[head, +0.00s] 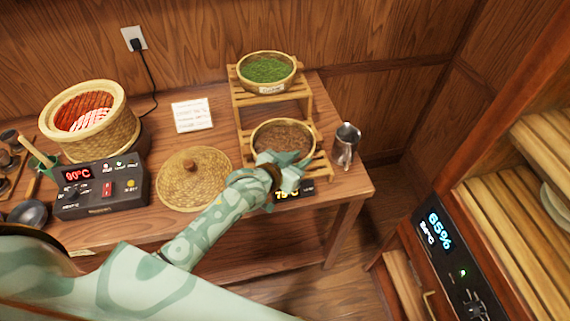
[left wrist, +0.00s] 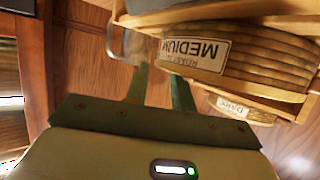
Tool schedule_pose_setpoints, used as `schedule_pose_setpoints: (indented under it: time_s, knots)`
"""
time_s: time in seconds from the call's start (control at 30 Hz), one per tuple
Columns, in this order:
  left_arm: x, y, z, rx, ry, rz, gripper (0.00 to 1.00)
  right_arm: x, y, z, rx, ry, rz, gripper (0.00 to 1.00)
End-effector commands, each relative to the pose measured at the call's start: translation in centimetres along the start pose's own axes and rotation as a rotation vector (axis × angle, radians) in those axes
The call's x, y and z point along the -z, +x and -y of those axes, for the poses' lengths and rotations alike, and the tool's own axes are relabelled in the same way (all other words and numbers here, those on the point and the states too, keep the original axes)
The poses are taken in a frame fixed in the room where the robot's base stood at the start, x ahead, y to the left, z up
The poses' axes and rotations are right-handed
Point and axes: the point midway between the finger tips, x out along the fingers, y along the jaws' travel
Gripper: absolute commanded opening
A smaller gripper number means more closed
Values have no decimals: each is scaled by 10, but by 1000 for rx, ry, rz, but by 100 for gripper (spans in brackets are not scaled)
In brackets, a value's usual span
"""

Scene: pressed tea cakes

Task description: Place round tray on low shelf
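A round bamboo tray of brown leaves (head: 284,123) is at the lower step of the slatted wooden rack (head: 318,165). A second round tray with green leaves (head: 267,86) stands on the upper step. My left gripper (head: 283,164) is at the near rim of the brown tray and hides part of it. In the left wrist view, a woven tray side labelled MEDIUM (left wrist: 205,68) is close beside the fingers of my left gripper (left wrist: 160,80). The fingers are apart with no object visible between them. Whether one touches the tray I cannot tell. My right gripper is not in view.
A metal pitcher (head: 346,146) stands right of the rack, near the table's right edge. A woven lid (head: 193,181) lies left of it. A small display (head: 294,191) sits under my gripper. A basket (head: 91,128) and control box (head: 101,189) fill the left.

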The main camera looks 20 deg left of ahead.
Motion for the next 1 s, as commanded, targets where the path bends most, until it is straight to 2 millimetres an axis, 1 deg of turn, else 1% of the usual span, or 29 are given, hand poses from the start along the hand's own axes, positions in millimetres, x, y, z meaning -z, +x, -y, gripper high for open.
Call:
schedule_pose_setpoints:
  time_s: [0.03,0.2,0.3,0.4,0.57,0.87,1.0]
  knots:
    - [3,-14,0,0,1,0,25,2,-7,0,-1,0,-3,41]
    - [2,-55,0,-1,1,1,25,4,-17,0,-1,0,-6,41]
    - [2,-74,0,-1,0,1,25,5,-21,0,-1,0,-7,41]
    - [2,-88,0,-1,-1,-1,25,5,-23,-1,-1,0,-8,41]
    - [1,-97,0,-2,-1,-1,25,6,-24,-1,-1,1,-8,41]
    - [0,-97,-1,0,4,5,25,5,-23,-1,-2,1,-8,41]
    - [-14,-108,-2,24,76,88,25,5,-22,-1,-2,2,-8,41]
